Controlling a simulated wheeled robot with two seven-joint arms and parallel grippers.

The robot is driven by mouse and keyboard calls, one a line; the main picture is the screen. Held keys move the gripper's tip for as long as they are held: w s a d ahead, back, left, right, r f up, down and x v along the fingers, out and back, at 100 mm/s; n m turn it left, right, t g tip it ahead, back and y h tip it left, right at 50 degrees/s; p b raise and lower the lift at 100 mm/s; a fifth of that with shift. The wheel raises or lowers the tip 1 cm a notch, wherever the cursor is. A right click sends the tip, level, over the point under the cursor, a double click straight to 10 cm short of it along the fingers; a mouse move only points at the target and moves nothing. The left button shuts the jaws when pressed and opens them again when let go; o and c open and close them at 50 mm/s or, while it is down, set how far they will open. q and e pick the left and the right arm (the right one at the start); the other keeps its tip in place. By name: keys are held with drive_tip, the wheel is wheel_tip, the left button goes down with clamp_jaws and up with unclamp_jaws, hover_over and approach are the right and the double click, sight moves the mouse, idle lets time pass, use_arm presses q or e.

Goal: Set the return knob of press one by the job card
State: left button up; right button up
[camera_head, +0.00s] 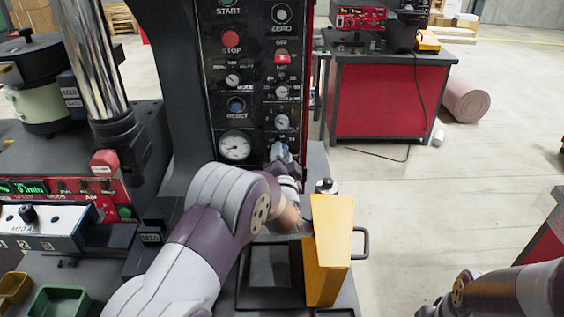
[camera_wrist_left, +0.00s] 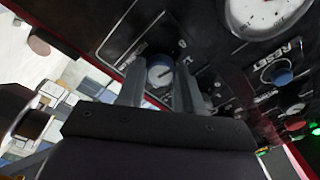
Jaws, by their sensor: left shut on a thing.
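The black control panel of the press (camera_head: 255,60) fills the middle of the head view, with several small white-marked knobs and a pressure gauge (camera_head: 236,147). My left gripper (camera_head: 281,154) is at the lower right of the panel, level with the gauge. In the left wrist view its two fingers (camera_wrist_left: 160,88) are shut around a round grey-white knob (camera_wrist_left: 160,72) near the panel's red edge. The label by that knob is too blurred to read. In the head view the gripper and arm hide most of this knob. No job card can be made out.
A yellow block (camera_head: 328,250) stands just right of my left forearm, beside a black tray. A blue RESET button (camera_wrist_left: 282,76) and the gauge lie near the fingers. A red cabinet (camera_head: 387,95) stands behind right; the floor between is open.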

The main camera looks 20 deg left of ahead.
use_arm(q)
drive_tip(key=shift+f+n+b, duration=0.15)
drive_tip(key=shift+n+b, duration=0.3)
drive_tip(key=shift+n, duration=0.45)
drive_tip(key=o, duration=1)
drive_tip(key=shift+o, duration=0.2)
drive_tip(key=shift+s, duration=0.1)
drive_tip(key=b+v, duration=0.1)
drive_tip(key=v, duration=1.1)
drive_tip(key=shift+s, duration=0.3)
